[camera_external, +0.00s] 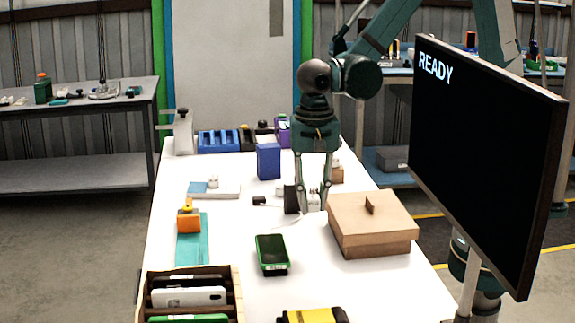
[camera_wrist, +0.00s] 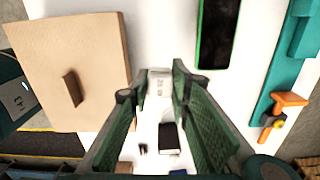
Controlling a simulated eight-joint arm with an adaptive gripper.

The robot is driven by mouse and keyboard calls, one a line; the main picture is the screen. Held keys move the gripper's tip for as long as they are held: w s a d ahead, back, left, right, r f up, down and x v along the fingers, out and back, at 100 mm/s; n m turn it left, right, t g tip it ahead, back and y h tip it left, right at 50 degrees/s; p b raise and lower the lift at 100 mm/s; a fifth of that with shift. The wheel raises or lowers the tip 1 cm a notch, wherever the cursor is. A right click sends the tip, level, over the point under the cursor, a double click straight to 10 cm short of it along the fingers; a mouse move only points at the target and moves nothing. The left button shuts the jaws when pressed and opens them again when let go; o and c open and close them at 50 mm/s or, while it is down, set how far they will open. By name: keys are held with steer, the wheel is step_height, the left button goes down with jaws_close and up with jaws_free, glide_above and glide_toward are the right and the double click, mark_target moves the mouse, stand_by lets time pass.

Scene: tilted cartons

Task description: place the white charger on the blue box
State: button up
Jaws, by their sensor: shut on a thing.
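The white charger (camera_external: 313,198) is between my gripper's fingers (camera_external: 313,207), low over or on the white table. In the wrist view, the white charger (camera_wrist: 159,84) shows a printed face between the green finger pads, and my gripper (camera_wrist: 154,92) is shut on it. The blue box (camera_external: 268,161) stands upright on the table, behind and to the left of my gripper. A blue patch at the bottom edge of the wrist view (camera_wrist: 178,172) may be this box. I cannot tell whether the charger touches the table.
A closed cardboard box (camera_external: 372,224) stands right of my gripper. A black block (camera_external: 291,199) is close on its left. A green-edged phone (camera_external: 271,254) lies in front. A blue bin (camera_external: 219,140) stands at the back. A large monitor (camera_external: 487,160) is at right.

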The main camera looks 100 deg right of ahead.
steer(key=w+d+r+m+p, duration=0.2)
steer(key=w+d+r, duration=0.15)
steer(key=d, duration=0.65)
step_height(320, 180, up, 8)
steer(key=m+p, duration=0.5)
steer(key=m, duration=0.1)
glide_above(268, 145)
steer(key=shift+a+f, duration=0.15)
steer(key=shift+f, duration=2.95)
steer(key=shift+f, duration=2.1)
steer(key=shift+f, duration=0.15)
